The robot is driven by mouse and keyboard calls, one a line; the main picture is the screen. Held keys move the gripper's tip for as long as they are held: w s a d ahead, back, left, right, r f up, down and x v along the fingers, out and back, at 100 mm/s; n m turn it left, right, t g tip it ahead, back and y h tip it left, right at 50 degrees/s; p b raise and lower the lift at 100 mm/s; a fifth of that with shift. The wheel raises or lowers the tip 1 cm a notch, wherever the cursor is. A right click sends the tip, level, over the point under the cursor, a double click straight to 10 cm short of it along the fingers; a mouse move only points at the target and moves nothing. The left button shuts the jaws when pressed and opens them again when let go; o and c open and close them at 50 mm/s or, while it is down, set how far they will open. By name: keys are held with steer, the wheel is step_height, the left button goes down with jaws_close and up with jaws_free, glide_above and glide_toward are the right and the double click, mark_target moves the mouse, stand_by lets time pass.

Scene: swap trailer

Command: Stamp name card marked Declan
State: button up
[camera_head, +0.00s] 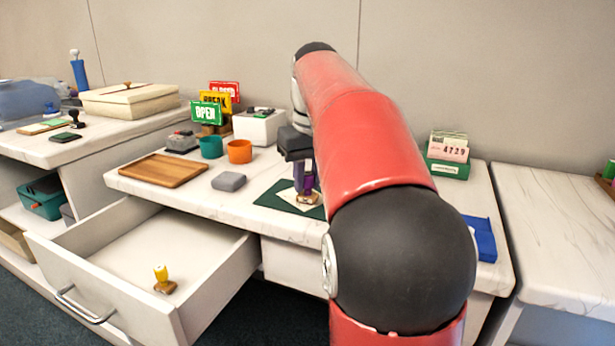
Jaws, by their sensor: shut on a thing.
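My gripper (303,178) is at the middle of the white desk, shut on a stamp with a purple handle and a wooden base (306,199). The stamp is upright over a pale card (289,196) that lies on a dark green mat (270,198). I cannot tell whether the stamp's base touches the card. No name is readable on the card. My red arm hides the mat's right side and part of the desk behind it.
A yellow-handled stamp (162,280) stands in the open drawer (200,265). A wooden tray (164,169), grey block (229,181), teal cup (211,147) and orange cup (239,151) are left of the mat.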

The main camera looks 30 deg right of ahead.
step_height(320, 180, up, 7)
steer(key=p, duration=0.7)
stand_by(0.4)
stand_by(0.6)
